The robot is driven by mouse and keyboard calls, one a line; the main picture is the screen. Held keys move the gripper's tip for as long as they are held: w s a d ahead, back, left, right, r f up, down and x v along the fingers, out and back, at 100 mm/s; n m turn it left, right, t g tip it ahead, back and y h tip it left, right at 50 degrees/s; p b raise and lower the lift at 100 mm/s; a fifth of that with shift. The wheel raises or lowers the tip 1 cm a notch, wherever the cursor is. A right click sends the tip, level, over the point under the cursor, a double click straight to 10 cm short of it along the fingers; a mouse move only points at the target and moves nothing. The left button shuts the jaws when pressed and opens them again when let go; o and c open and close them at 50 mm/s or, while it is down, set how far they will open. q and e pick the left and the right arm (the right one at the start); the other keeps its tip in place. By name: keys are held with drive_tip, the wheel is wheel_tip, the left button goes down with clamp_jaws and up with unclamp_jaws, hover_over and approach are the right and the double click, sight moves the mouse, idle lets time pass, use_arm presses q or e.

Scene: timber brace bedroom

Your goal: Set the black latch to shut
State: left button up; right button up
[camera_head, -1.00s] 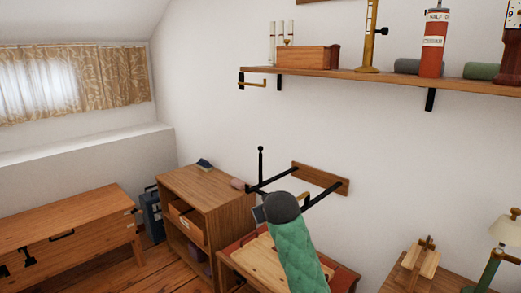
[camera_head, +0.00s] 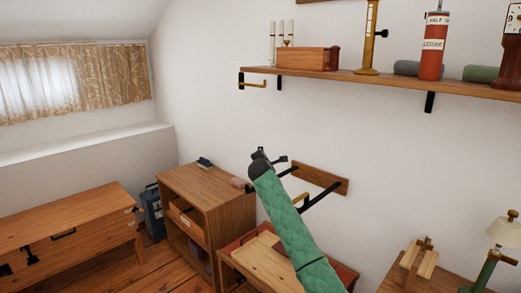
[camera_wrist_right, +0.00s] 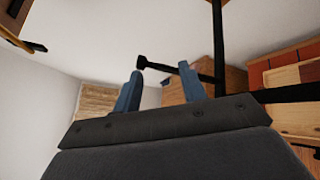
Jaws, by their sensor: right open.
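A black latch lever with a knobbed end (camera_wrist_right: 143,62) joins a long black bar (camera_wrist_right: 218,35) in the right wrist view. I take this knobbed lever for the latch. My right gripper (camera_wrist_right: 160,69) has two blue fingers spread apart, and the lever runs across the space near their tips; I cannot tell whether it lies between them or beyond. In the head view my right arm in its green sleeve hides most of the lever, and the gripper (camera_head: 264,157) is at the black fitting in front of a wooden wall board (camera_head: 320,179). My left gripper is not in view.
A second black bar (camera_head: 320,196) sticks out from the wall board. Below are a wooden cabinet (camera_head: 232,196) and a red-edged table (camera_head: 345,276). A shelf (camera_head: 350,76) with several objects hangs above. A chest with black fittings (camera_head: 31,256) stands left.

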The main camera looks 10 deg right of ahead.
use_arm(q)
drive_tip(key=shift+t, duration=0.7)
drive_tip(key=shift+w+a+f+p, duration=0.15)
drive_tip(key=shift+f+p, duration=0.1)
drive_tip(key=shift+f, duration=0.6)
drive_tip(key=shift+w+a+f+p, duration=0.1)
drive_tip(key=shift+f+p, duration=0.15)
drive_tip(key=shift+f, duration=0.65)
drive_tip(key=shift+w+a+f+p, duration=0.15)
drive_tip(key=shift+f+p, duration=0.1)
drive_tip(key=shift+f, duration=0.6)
use_arm(e)
drive_tip(key=shift+w+a+r+n+t+y, duration=0.1)
drive_tip(key=shift+w+r+n+t+y, duration=0.2)
drive_tip(key=shift+w+n, duration=1.55)
drive_tip(key=shift+w+a+r+n+t+y, duration=0.15)
drive_tip(key=shift+w+n+t, duration=0.3)
drive_tip(key=shift+w+n, duration=1.4)
drive_tip(key=shift+w+a+r+n+t+y, duration=0.1)
drive_tip(key=shift+w+n+t+y, duration=0.2)
drive_tip(key=shift+w+n, duration=1.5)
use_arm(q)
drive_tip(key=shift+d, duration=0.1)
use_arm(e)
drive_tip(key=shift+s+n, duration=0.8)
clamp_jaws()
